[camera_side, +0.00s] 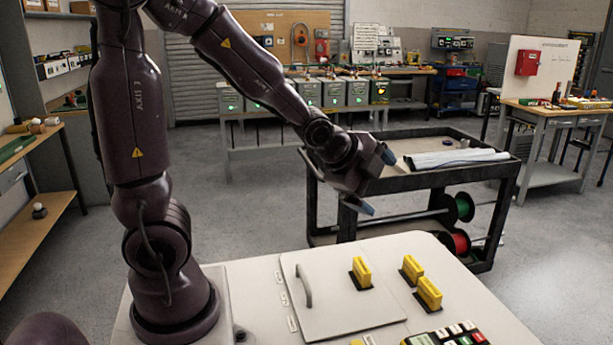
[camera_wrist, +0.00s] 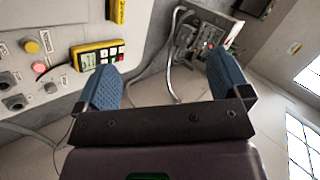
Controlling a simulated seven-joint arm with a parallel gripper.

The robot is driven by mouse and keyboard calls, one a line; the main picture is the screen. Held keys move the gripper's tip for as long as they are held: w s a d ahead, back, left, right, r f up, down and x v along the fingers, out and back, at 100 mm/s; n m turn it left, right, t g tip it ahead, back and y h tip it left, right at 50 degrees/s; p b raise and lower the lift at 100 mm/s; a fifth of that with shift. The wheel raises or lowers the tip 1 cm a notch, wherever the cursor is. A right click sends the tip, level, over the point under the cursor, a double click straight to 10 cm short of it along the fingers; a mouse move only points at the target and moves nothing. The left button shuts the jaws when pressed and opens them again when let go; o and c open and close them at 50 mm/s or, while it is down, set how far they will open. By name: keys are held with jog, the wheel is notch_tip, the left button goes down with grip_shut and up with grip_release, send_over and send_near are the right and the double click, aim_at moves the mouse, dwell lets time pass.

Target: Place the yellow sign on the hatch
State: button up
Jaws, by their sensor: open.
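The white hatch (camera_side: 325,310) is a flat panel with a curved handle at its left, and it lies closed on the white cabinet top. One upright yellow piece (camera_side: 361,272) on a dark base stands on the hatch near its right side. Two like yellow pieces stand on the cabinet top to the right of the hatch, one farther back (camera_side: 412,269) and one nearer (camera_side: 429,293). I cannot tell which is the sign. My gripper (camera_side: 377,181) is open and empty, well above and behind the cabinet. Its blue fingers are wide apart in the wrist view (camera_wrist: 165,82).
A coloured keypad (camera_side: 450,337) lies at the cabinet's front right; a yellow-framed keypad (camera_wrist: 98,54) shows in the wrist view beside buttons and knobs. A black cart (camera_side: 400,184) with cable spools stands behind the cabinet. Open floor lies to the right.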

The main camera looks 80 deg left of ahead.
jog(key=s+d+r+n+g+h, duration=0.1)
jog(key=s+d+r+n, duration=0.2)
jog(key=s+d+n, duration=0.2)
jog(key=s+d+r+n+g+h, duration=0.1)
jog(key=s+d+r+n, duration=0.3)
jog(key=s, duration=0.6)
jog(key=n+g, duration=0.1)
jog(key=n, duration=0.1)
jog(key=shift+d+n+g, duration=0.3)
jog(key=shift+d+n, duration=0.1)
dwell(0.6)
